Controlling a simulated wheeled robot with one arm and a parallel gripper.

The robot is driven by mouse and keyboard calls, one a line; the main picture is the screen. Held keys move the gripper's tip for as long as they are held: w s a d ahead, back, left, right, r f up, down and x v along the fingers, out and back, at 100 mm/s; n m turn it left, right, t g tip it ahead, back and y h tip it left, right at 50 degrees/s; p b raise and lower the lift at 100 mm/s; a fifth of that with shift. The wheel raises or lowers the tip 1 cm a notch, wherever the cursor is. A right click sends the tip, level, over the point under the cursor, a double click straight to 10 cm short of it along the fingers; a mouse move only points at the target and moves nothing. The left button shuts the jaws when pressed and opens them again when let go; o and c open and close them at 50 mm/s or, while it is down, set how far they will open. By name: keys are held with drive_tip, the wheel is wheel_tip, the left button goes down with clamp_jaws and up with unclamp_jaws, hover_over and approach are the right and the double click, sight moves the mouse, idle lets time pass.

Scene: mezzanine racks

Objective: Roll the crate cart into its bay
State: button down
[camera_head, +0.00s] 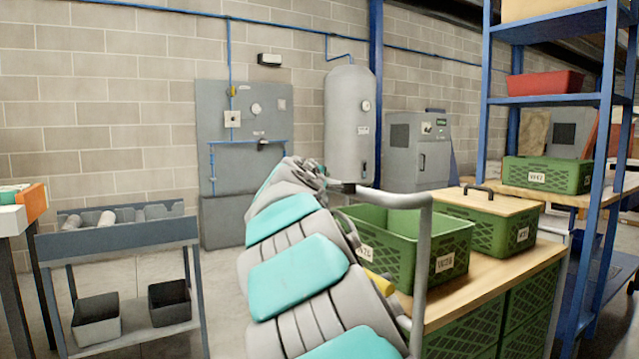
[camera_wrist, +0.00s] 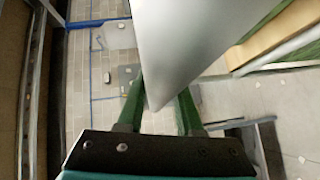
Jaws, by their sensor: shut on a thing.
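The crate cart has a wooden top (camera_head: 470,300), green crates below it, and a grey tubular handle (camera_head: 425,240) at its near left end. On top stand an open green crate (camera_head: 450,262) and a green crate with a wooden lid (camera_head: 505,205). My gripper (camera_wrist: 160,105) is shut on the handle; in the wrist view its green fingers lie on both sides of the smooth grey bar (camera_wrist: 185,45). In the head view my arm hides the gripper's fingers and part of the cart's near left side. I cannot make out a marked bay.
A blue rack (camera_head: 600,200) with a red bin (camera_head: 545,83) and a green crate (camera_head: 548,175) stands right of the cart. A grey two-level trolley (camera_head: 120,240) stands at left. A grey tank (camera_head: 352,125) and cabinet (camera_head: 415,150) line the wall. Some floor (camera_head: 220,285) shows beside the trolley.

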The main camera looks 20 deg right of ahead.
drive_tip(key=shift+w+d+r, duration=0.15)
drive_tip(key=shift+d+r, duration=0.15)
drive_tip(key=shift+d, duration=0.05)
drive_tip(key=c, duration=0.8)
unclamp_jaws()
drive_tip(key=shift+o, duration=1.1)
drive_tip(key=shift+f, duration=0.1)
drive_tip(key=v, duration=0.7)
drive_tip(key=shift+s+b, duration=0.35)
drive_tip(key=shift+b, duration=0.05)
